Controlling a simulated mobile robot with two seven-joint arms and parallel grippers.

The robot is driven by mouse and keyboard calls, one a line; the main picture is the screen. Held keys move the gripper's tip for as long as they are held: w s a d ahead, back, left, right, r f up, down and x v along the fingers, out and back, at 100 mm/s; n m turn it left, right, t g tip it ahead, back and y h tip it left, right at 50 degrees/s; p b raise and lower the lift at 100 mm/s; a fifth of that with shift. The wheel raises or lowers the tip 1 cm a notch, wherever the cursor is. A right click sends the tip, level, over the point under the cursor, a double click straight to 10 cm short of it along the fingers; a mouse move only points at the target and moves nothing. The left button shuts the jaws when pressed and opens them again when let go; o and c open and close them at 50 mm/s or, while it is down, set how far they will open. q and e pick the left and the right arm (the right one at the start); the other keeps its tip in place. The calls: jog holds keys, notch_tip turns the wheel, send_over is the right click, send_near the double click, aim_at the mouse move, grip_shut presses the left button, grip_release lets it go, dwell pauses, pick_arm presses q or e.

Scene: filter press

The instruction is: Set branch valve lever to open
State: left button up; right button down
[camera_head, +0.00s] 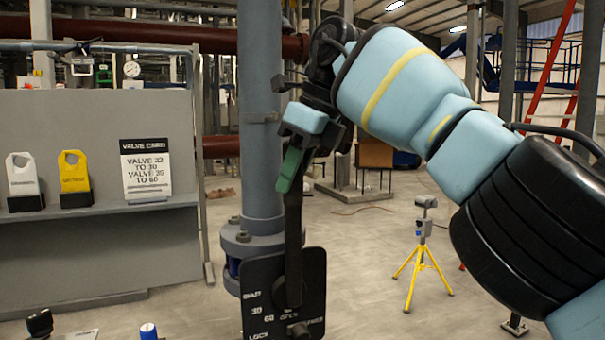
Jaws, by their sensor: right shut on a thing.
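The branch valve lever (293,225) is a dark bar with a green grip (289,170) at its top. The lever's lower end is over the plate's middle. My right gripper (300,148) comes in from the upper right and is shut on the green grip, whose top it partly hides. The valve card (146,170) on the left reads valve 32 to 30 and valve 35 to 60. My left gripper is not in view.
A thick grey pipe (260,110) stands right behind the lever. A grey panel with a shelf (100,250) fills the left and holds a white tag (22,175) and a yellow tag (74,172). A yellow tripod (421,265) stands on open floor at the right.

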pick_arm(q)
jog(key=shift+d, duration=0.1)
pick_arm(e)
jog(key=shift+s+a, duration=0.1)
jog(key=shift+a, duration=0.1)
jog(key=c, duration=1.5)
grip_release()
jog(key=shift+f, duration=0.1)
jog(key=o, duration=0.4)
jog(key=shift+a, duration=0.15)
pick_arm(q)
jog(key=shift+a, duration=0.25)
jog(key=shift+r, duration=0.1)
